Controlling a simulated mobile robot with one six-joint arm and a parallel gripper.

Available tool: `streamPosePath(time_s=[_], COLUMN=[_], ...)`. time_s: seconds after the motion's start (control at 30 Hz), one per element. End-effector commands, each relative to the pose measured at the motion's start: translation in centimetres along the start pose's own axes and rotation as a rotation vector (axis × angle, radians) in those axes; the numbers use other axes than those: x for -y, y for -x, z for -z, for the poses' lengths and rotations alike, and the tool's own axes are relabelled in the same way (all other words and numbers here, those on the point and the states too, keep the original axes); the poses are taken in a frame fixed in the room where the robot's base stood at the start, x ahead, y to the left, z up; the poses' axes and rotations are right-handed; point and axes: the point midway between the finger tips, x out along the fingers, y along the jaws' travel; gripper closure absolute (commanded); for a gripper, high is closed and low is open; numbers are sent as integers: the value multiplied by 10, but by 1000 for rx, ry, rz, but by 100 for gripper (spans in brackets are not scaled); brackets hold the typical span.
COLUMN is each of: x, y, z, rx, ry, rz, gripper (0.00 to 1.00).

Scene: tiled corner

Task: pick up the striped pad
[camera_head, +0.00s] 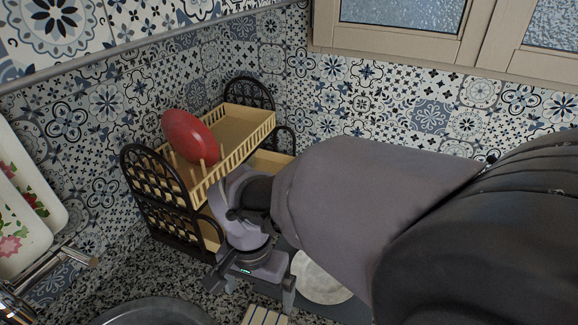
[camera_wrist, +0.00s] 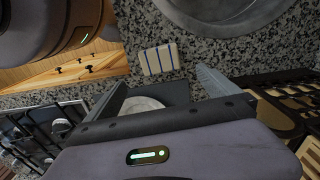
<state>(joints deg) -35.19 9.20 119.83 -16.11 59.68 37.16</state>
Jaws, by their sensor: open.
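The striped pad (camera_head: 264,317) is a small cream rectangle with dark blue stripes. It lies on the speckled counter at the bottom edge of the head view, partly cut off. In the wrist view the whole striped pad (camera_wrist: 159,58) shows, just beyond the fingertips. My gripper (camera_head: 261,292) is open, pointing down above the counter close to the pad. In the wrist view my gripper (camera_wrist: 165,84) has its two fingers spread apart with nothing held between them.
A pale round dish (camera_head: 322,279) sits on a dark grey surface beside my gripper. The round sink (camera_wrist: 228,14) lies beyond the pad. A stove grate (camera_wrist: 45,130) is at left.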

Motion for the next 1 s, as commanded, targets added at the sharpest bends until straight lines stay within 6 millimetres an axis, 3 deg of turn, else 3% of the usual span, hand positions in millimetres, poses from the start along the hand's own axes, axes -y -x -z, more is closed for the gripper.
streamPosePath(time_s=[0.03, 0.2, 0.47, 0.67, 0.9, 1.0], x=[-1, -1, -2, -4, -3, -3], y=[-25, -71, -98, -138, -139, -139], z=[-1, 0, 2, 6, 6, 6], rx=[3, 2, 1, 2, 0, 0], ry=[-1, -1, -2, -2, -1, -1], rz=[-3, -1, 0, 0, 3, 2], gripper=[0, 0, 0, 0, 2, 22])
